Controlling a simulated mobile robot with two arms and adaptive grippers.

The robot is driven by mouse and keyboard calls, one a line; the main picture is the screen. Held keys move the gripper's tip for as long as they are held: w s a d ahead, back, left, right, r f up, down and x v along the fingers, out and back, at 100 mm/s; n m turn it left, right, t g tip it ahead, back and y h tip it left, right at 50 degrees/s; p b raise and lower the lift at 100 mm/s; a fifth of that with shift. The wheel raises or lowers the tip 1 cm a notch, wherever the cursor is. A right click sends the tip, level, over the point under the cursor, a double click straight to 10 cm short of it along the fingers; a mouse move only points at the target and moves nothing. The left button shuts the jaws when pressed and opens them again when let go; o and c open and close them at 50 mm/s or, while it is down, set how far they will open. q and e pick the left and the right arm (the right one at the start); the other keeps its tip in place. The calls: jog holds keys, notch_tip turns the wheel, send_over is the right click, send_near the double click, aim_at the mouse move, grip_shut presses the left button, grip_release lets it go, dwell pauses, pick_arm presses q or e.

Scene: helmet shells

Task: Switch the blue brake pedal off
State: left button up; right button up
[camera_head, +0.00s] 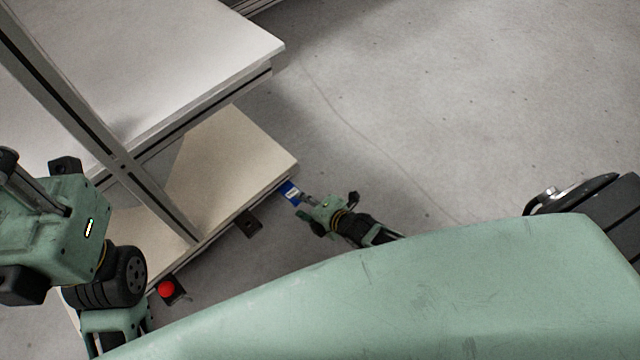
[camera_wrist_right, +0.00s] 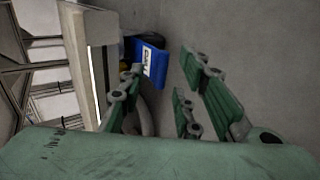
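The blue brake pedal (camera_head: 289,192) sits at the front edge of the lower shelf, near its right corner, in the head view. In the right wrist view the pedal (camera_wrist_right: 149,61) shows a white label with dark lettering. My right gripper (camera_head: 305,199) is right at the pedal in the head view. In the right wrist view its green fingers (camera_wrist_right: 160,92) are spread apart, with the pedal beyond them and nothing held between them. Whether a fingertip touches the pedal cannot be told. My left arm shows at the left, but its gripper fingers are not visible.
A red button (camera_head: 166,289) on a dark base and a small dark box (camera_head: 248,223) sit along the lower shelf (camera_head: 215,165) front edge. A white upper tabletop (camera_head: 150,60) on metal posts overhangs it.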

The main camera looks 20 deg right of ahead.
jog(key=v, duration=1)
jog(key=shift+s+r, duration=0.2)
jog(key=shift+s, duration=0.1)
jog(key=shift+d, duration=0.1)
